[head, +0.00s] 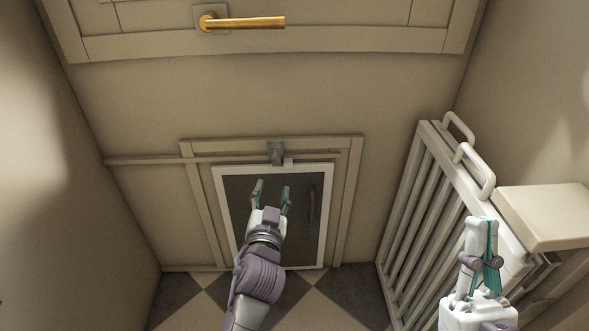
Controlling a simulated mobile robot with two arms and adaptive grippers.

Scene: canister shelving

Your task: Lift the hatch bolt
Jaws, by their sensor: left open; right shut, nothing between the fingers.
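The hatch (300,236) is a dark panel in a white frame, low in the beige wall. A small grey metal piece (276,151), which looks like the hatch bolt, sits at the top of the hatch over a horizontal rail. My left gripper (271,188) is open and empty, its fingers pointing up, below the grey piece in the picture and over the hatch panel. It looks apart from the bolt. My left arm hides the lower left part of the hatch. My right gripper (482,224) is shut and empty at the lower right, away from the hatch.
A thin horizontal rail (145,161) runs along the wall across the hatch top. A white slatted gate (405,215) with loop handles and a cream ledge (546,208) stand at the right. A door with a brass handle (245,22) is above. The checkered floor shows below.

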